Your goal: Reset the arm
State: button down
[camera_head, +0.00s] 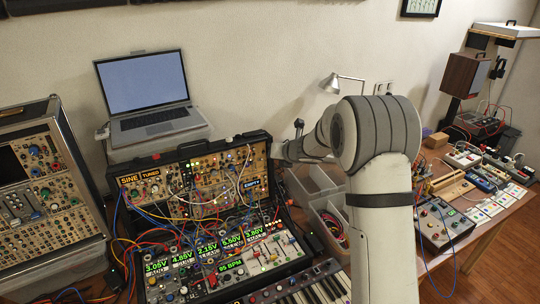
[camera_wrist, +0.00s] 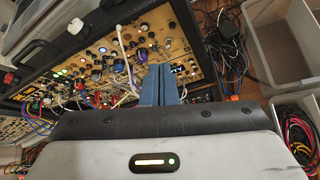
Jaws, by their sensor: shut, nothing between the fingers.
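My gripper (camera_wrist: 160,72) shows in the wrist view with its two blue fingers together and empty. The fingers point at the tan panel of an open synth case (camera_wrist: 185,40), close over its knobs and patch cables. Whether the fingertips touch the panel I cannot tell. In the head view my arm rises from the lower right, bends at a large grey joint, and reaches left to the right side of the upright synth panel (camera_head: 205,180). The gripper's fingers are hard to make out there.
A laptop (camera_head: 145,90) stands behind the case. A keyboard (camera_head: 310,292) lies in front. Grey bins (camera_wrist: 285,35) with cables stand right of the case. A desk lamp (camera_head: 332,84) is behind my arm. A bench (camera_head: 480,235) with small devices is at right. Loose cables hang over the panels.

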jog(key=s+d+r+m+h+b, duration=0.2)
jog(key=s+d+r+m+h, duration=0.65)
jog(key=s+d+m, duration=0.75)
jog(key=s+a+f+m+g+y+b, duration=0.1)
jog(key=s+f+m+g, duration=0.1)
jog(key=s+m, duration=0.8)
jog(key=s+a+f+m+g+y+b, duration=0.1)
jog(key=s+a+f+m+g, duration=0.1)
jog(key=s+m, duration=0.9)
jog(key=s+f+g, duration=0.1)
jog(key=s+g, duration=0.1)
jog(key=s, duration=0.6)
jog(key=shift+s, duration=0.2)
